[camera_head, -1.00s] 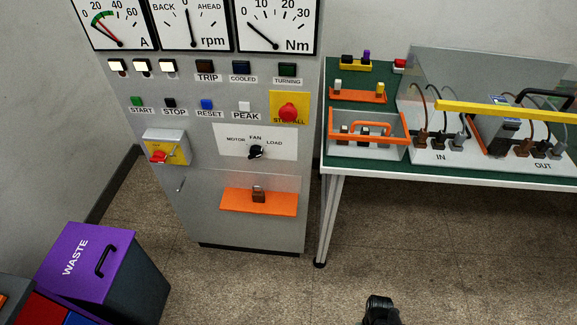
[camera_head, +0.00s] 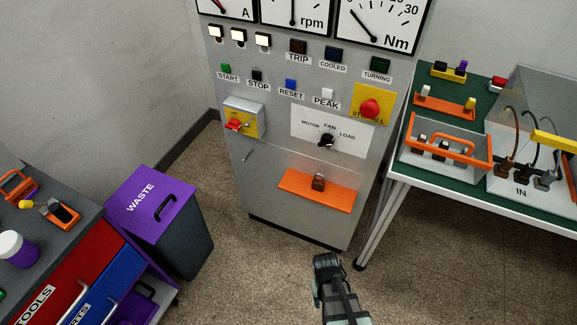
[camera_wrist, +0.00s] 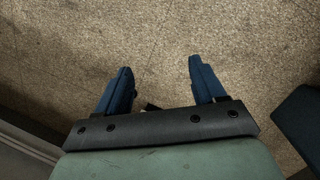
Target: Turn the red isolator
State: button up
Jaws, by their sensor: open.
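The red isolator (camera_head: 236,125) is a small red handle on a yellow plate (camera_head: 247,121), on a grey box at the left of the grey control cabinet's front. Its handle points sideways to the left. My gripper (camera_head: 325,262) is low in front of the cabinet, below and to the right of the isolator and well apart from it. In the wrist view my gripper (camera_wrist: 159,80) shows two blue fingers spread apart with only speckled floor between them. The isolator does not show in the wrist view.
A purple-lidded waste bin (camera_head: 150,191) and a tool bench (camera_head: 70,232) stand at left. A green-topped table (camera_head: 398,165) stands at right. Floor before the cabinet is clear.

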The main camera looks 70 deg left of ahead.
jog(key=s+a+r+n+t+y, duration=0.2)
jog(key=s+a+r, duration=0.3)
jog(key=s+a, duration=0.35)
jog(key=s+a+r+n+t+y, duration=0.25)
jog(key=s+a+r, duration=0.35)
jog(key=a, duration=0.4)
jog(key=s+a+r+n+t+y, duration=0.2)
jog(key=s+a+r+n+y, duration=0.15)
jog(key=s+a, duration=0.55)
jog(key=m+t+y, duration=0.4)
jog(key=t+y, duration=0.2)
jog(key=y, duration=0.2)
send_near(231, 128)
jog(key=x, duration=0.9)
jog(key=shift+w+a+f, duration=0.1)
jog(key=shift+w+a, duration=0.05)
jog(key=shift+a, duration=0.15)
jog(key=shift+c, duration=0.4)
jog(key=c, duration=1)
